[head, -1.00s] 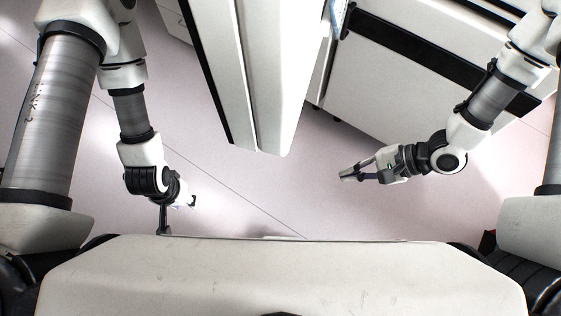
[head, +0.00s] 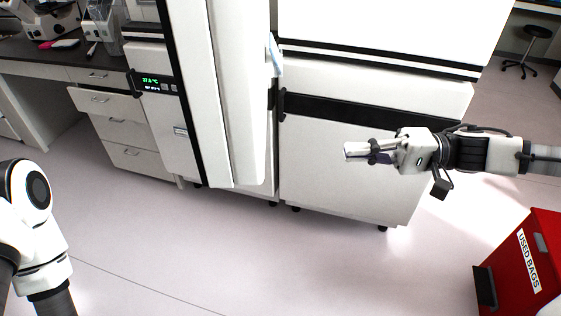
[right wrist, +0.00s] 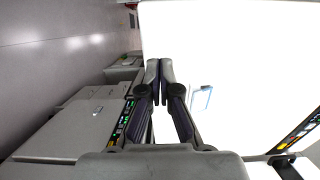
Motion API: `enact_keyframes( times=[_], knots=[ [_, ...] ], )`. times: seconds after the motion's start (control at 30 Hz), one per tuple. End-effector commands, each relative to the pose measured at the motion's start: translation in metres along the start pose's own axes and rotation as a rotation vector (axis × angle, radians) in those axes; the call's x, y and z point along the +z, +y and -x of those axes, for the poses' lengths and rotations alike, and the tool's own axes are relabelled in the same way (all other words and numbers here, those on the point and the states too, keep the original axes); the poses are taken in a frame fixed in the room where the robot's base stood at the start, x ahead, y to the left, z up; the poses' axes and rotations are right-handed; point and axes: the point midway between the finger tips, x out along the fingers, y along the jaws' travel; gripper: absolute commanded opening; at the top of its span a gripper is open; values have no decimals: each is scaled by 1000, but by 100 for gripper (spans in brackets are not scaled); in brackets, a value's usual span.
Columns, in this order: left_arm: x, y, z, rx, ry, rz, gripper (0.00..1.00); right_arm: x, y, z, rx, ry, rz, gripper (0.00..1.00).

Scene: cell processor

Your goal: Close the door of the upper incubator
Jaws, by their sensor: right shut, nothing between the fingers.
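A tall white door (head: 237,100) with a black strip along its left edge juts out toward me in the head view, seen nearly edge-on; it appears to be the upper incubator's door, standing open. The white upper unit (head: 385,25) is behind and right of it, its top cut off by the frame. My right gripper (head: 350,151) is shut and empty, right of the door and apart from it, pointing left in front of the lower unit. In the right wrist view its fingertips (right wrist: 160,72) meet, with a bright white surface beyond. My left gripper is out of view.
The lower white unit (head: 345,165) stands under a black band. A green display (head: 152,80) and a drawer cabinet (head: 125,130) are left of the door. A red used-bags bin (head: 515,265) stands at lower right. The floor in front is clear.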

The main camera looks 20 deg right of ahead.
Motion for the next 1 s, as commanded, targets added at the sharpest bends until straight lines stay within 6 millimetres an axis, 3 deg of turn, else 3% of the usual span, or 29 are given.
enact_keyframes(
  times=[0.03,0.17,0.8,1.0],
  knots=[
    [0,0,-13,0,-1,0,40,1,9,-4,9,-4,-1,0],
    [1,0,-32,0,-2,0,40,-1,12,-18,12,6,-2,0],
    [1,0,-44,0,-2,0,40,-1,4,-116,9,5,0,0],
    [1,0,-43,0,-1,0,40,-2,3,-132,4,7,-1,0]
  ],
)
